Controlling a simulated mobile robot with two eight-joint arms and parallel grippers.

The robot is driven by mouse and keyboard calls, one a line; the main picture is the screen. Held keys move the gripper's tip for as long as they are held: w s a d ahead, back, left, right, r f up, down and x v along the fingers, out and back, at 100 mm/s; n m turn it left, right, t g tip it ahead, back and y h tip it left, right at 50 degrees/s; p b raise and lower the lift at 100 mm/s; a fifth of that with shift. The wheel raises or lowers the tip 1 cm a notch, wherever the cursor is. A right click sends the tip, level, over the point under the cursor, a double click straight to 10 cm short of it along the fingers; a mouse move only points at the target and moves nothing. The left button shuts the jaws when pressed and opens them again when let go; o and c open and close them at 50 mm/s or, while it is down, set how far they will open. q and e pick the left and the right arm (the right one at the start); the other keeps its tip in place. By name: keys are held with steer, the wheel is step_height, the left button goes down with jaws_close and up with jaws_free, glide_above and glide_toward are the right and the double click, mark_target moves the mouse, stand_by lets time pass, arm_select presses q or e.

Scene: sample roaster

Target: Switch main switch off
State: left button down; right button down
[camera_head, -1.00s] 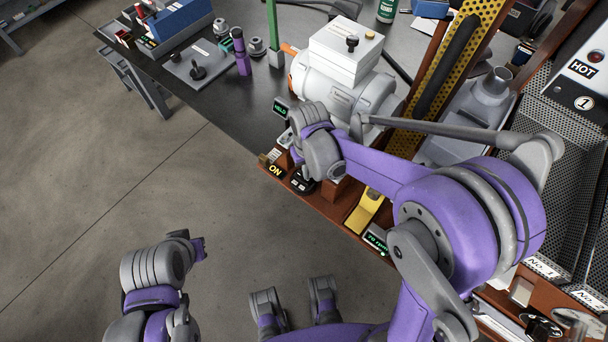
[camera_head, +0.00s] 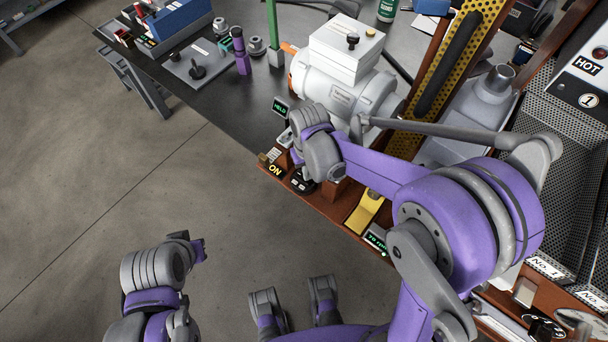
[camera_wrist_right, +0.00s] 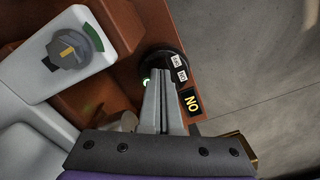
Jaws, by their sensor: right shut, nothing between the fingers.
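In the right wrist view, a round black switch base (camera_wrist_right: 160,64) with two small white labels sits on the reddish-brown panel, a green light (camera_wrist_right: 146,80) lit at its edge. In the head view, the black switch (camera_head: 300,184) shows partly beneath my right wrist, near the "ON" plate (camera_head: 275,170). My left arm is low at the left; its jaw state is unclear.
A grey knob (camera_wrist_right: 68,51) with a yellow mark and green arc sits on a pale housing in the wrist view. Open floor lies left of the panel.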

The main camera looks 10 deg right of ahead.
steer(key=shift+f+b, duration=0.4)
steer(key=shift+f, duration=0.1)
steer(key=shift+r, duration=0.1)
steer(key=shift+r+p, duration=2.45)
steer(key=shift+r, duration=0.95)
